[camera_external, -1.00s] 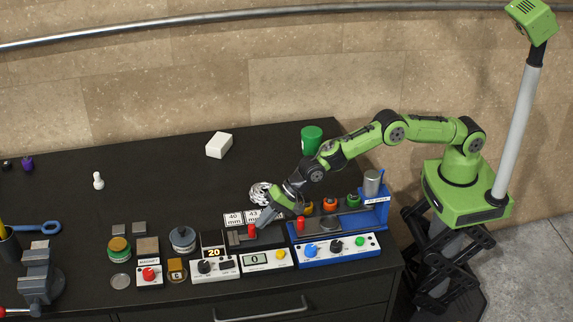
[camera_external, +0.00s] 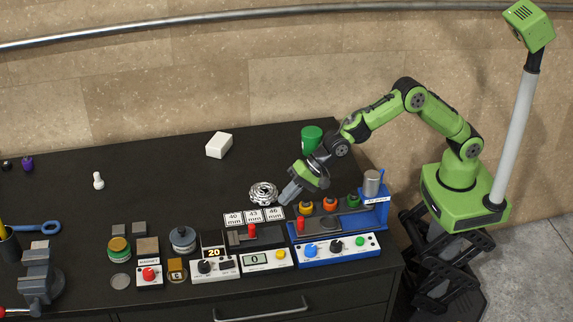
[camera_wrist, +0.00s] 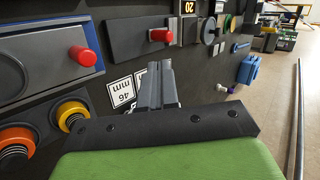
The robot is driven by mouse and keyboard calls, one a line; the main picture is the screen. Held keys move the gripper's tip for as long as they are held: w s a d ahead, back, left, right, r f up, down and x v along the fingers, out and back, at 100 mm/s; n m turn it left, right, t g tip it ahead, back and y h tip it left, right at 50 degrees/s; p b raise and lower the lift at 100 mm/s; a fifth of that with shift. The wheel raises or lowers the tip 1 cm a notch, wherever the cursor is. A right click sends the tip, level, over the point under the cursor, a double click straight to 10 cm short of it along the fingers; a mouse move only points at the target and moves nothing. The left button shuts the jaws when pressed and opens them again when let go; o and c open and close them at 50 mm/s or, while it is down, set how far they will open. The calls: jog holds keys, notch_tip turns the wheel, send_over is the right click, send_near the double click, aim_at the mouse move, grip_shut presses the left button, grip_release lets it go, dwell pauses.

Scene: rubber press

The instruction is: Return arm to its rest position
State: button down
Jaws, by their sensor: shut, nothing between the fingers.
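My green arm rises from its base at the right and bends at a high elbow over the table. My gripper (camera_external: 287,198) hangs above the black table (camera_external: 120,205), near the blue press station (camera_external: 378,217) and the round silver part (camera_external: 263,192). In the wrist view my gripper (camera_wrist: 158,66) shows its grey fingers together, with nothing between them. The rest position itself is not marked in the frames.
Below my gripper are size cards (camera_external: 253,215), a red-knobbed slider (camera_external: 252,231) and a display box (camera_external: 266,260). A green cylinder (camera_external: 312,138) stands behind the wrist. A white block (camera_external: 219,145) sits at the back. The left rear tabletop is mostly clear.

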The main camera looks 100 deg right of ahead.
jog(key=s+d+r+n+g+h, duration=0.1)
jog(key=s+d+r+n, duration=0.25)
jog(key=s+r, duration=0.55)
jog(key=s+d+r+n+g, duration=0.1)
jog(key=s+d+r+n, duration=0.3)
jog(key=s, duration=0.9)
jog(key=s+d+f+n, duration=0.1)
jog(key=s+n, duration=0.3)
jog(key=s, duration=0.8)
jog(key=s+d+f+n+g, duration=0.1)
jog(key=s+n, duration=0.3)
jog(key=s, duration=0.7)
jog(key=shift+s+d+f+g+h, duration=0.15)
jog(key=shift+s+f+g+h, duration=0.15)
jog(key=shift+s+f+h, duration=0.15)
